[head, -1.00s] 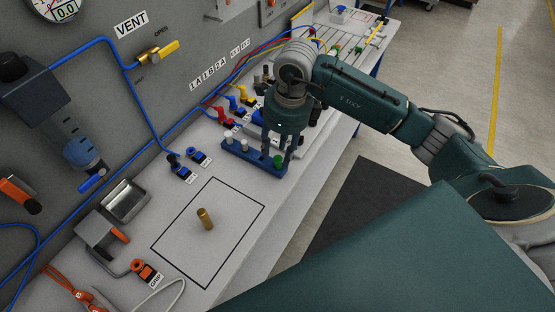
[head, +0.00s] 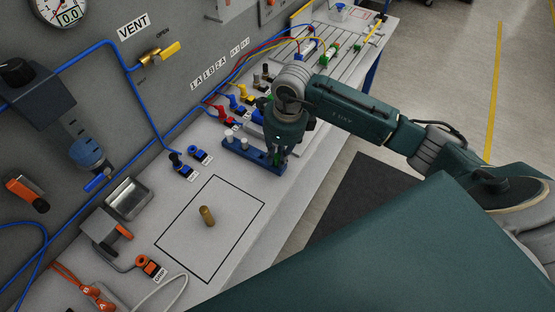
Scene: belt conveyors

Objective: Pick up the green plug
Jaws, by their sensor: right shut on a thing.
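The blue rack (head: 248,156) stands on the white bench with pale plugs (head: 243,145) in its left part. My right gripper (head: 279,158) is over the right end of the rack, pointing down, shut on the green plug. The fingers largely hide the plug, and I cannot tell whether it is still seated in the rack. My left gripper is not in view.
A brass cylinder (head: 207,216) stands inside a black outlined square left of the rack. Blue sockets (head: 199,155), coloured valves (head: 238,103) and hoses line the wall side. The bench's front edge is close to the rack.

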